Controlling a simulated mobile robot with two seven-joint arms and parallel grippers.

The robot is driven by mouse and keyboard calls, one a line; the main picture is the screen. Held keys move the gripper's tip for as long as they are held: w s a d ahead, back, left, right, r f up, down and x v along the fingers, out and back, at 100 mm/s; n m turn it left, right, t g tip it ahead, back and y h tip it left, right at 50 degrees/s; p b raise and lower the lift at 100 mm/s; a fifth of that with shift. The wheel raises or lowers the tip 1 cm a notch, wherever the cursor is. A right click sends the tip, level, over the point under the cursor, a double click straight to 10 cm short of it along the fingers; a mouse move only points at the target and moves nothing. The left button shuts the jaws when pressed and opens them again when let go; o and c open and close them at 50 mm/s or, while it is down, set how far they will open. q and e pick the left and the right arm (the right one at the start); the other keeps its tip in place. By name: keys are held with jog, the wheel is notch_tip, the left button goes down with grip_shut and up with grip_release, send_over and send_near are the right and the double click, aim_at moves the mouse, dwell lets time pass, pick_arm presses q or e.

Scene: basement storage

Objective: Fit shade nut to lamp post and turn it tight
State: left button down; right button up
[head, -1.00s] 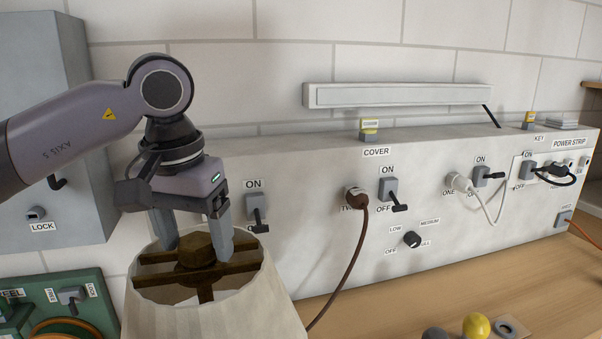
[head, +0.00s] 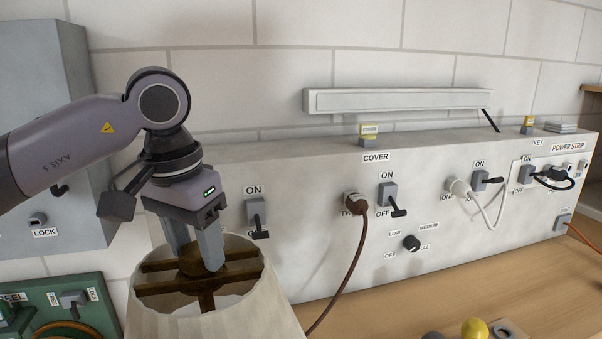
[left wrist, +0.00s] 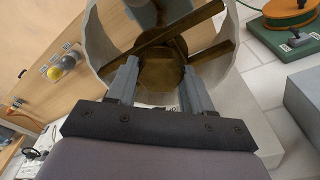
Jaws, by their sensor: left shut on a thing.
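The lamp shade (head: 225,312) is cream and open at the top, with dark bronze cross bars (head: 160,288) inside its rim. The bronze shade nut (head: 191,262) sits at the middle of the bars. My left gripper (head: 195,258) points down into the shade opening, shut on the nut. In the left wrist view the nut (left wrist: 158,75) lies between the two fingertips, at the hub of the bars. The lamp post is hidden by the nut and shade, so the thread between them cannot be seen. My right gripper is not in view.
A pale switch panel (head: 320,240) stands close behind the shade, with switches, plugs and a brown cord (head: 345,280). A green reel unit (head: 60,310) is at the left.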

aim_at(198, 248)
pick_arm(q)
jog(key=shift+m+p, duration=0.7)
jog(key=shift+m, duration=1.1)
jog(key=shift+c, duration=1.8)
grip_release()
jog(key=shift+a+r+p, duration=0.1)
jog(key=shift+r+p, duration=1.15)
jog(key=shift+r, duration=0.45)
jog(key=shift+s+r, duration=0.15)
jog(key=shift+r, duration=2.65)
